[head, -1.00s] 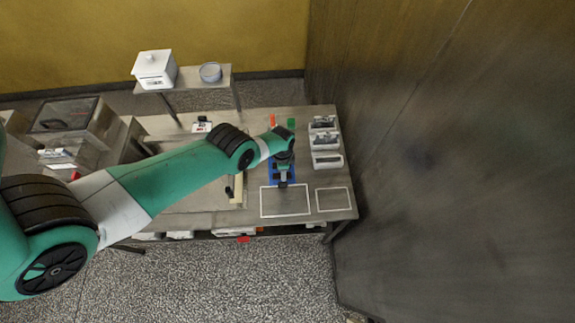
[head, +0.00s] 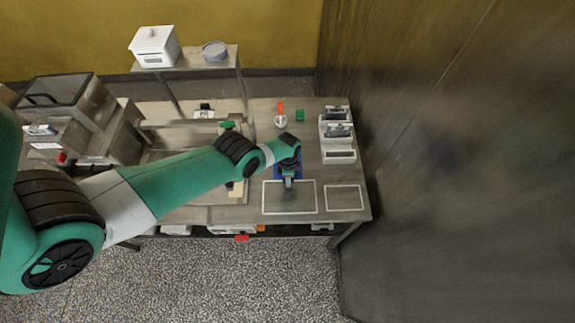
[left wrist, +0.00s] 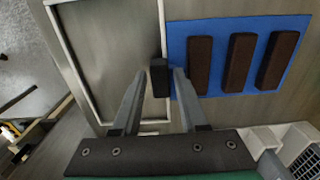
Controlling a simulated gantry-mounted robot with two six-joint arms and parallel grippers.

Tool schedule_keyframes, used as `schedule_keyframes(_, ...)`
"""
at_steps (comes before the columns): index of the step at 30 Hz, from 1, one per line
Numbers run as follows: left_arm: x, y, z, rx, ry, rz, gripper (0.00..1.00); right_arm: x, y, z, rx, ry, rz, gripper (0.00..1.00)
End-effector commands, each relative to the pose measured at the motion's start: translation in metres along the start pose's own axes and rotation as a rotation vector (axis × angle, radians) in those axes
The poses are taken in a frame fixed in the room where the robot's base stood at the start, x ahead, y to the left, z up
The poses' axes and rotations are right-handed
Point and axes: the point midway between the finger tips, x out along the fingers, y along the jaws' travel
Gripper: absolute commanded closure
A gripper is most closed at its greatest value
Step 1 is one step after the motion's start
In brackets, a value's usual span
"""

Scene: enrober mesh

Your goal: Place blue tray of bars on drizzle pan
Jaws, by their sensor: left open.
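The blue tray (left wrist: 220,70) lies flat on the table with 3 dark brown bars across it in the left wrist view. In the head view the tray (head: 276,172) is mostly hidden under my left gripper (head: 289,184). In the left wrist view my left gripper (left wrist: 159,82) is open at the tray's edge. A small black block (left wrist: 160,77), perhaps the tray's handle, stands between its fingers; I cannot tell whether they touch it. A white-outlined rectangle (head: 289,181) lies on the table in front of the tray. I cannot tell which thing is the drizzle pan. My right gripper is not in view.
A smaller white-outlined rectangle (head: 345,186) is on the right. White bins (head: 338,157) line the table's right edge near a dark wall. An orange item (head: 280,108) and a green block (head: 300,115) stand behind the tray. A shelf (head: 205,67) holds a white box and a bowl.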

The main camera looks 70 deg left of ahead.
Motion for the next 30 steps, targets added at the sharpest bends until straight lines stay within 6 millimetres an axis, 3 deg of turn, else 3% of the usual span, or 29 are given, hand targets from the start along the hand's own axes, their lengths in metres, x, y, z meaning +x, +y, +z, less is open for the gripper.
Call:
schedule_keyframes(6, -0.0001, 0.0, -0.0003, 0.0, 0.0, 0.0, 0.57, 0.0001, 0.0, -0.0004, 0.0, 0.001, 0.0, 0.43)
schedule_keyframes(13, -0.0002, -0.0001, -0.0003, 0.0, 0.0, 0.0, 0.99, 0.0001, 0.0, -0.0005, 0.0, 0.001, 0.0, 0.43)
schedule_keyframes(30, -0.0054, -0.0006, -0.0005, 0.0, 0.001, -0.001, 1.0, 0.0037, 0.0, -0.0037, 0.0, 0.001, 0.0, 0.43)
